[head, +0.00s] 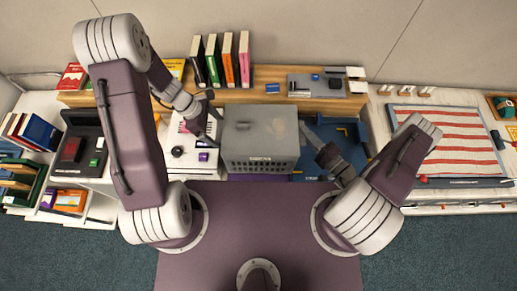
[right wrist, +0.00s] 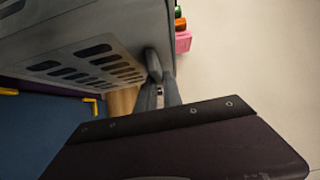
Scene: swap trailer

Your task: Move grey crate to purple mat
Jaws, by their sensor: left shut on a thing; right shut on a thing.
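The grey crate (head: 258,142), a lidded box with slots along its near side, is between my two grippers at the middle of the work surface. My left gripper (head: 213,118) is shut on its left side, my right gripper (head: 308,134) on its right side. In the right wrist view the crate (right wrist: 100,40) fills the upper left, with my right gripper (right wrist: 158,88) at its edge. A strip of the purple mat (head: 255,178) shows below the crate's near side; the crate hides the rest. I cannot tell whether the crate touches the mat.
A blue mat with yellow corner marks (head: 345,150) lies right of the crate. A white machine with a black knob (head: 178,152) stands close on the left. Several upright books (head: 228,60) and a grey tray (head: 325,86) are on the wooden shelf behind.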

